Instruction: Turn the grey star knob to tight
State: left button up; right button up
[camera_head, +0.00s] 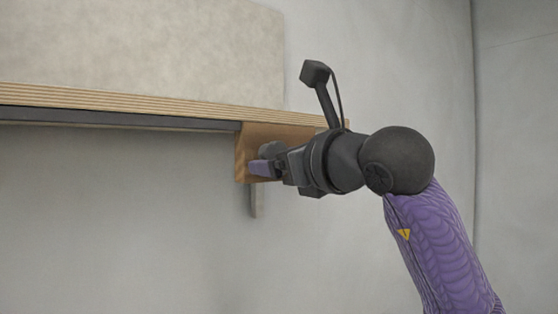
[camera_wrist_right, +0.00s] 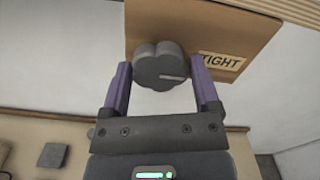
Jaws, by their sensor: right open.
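The grey star knob (camera_wrist_right: 158,66) sits on a brown wooden block (camera_wrist_right: 190,25) in the right wrist view. A light line on the knob points right, below a label reading TIGHT (camera_wrist_right: 221,61). My right gripper (camera_wrist_right: 161,82) is open, with one purple finger on each side of the knob; I cannot tell whether they touch it. In the head view my right gripper (camera_head: 262,164) is at the block (camera_head: 243,150) under the shelf edge, and the knob (camera_head: 272,149) is partly hidden behind it. My left gripper is not in view.
A plywood shelf (camera_head: 120,98) with a dark rail (camera_head: 110,118) beneath runs left from the block. A pale panel (camera_head: 140,45) stands above it. A grey bracket (camera_head: 256,202) hangs below the block. The space below the shelf is clear.

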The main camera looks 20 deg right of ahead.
jog(key=b+v, duration=0.2)
jog(key=v, duration=0.7)
jog(key=shift+s+b, duration=0.3)
jog(key=shift+d, duration=0.1)
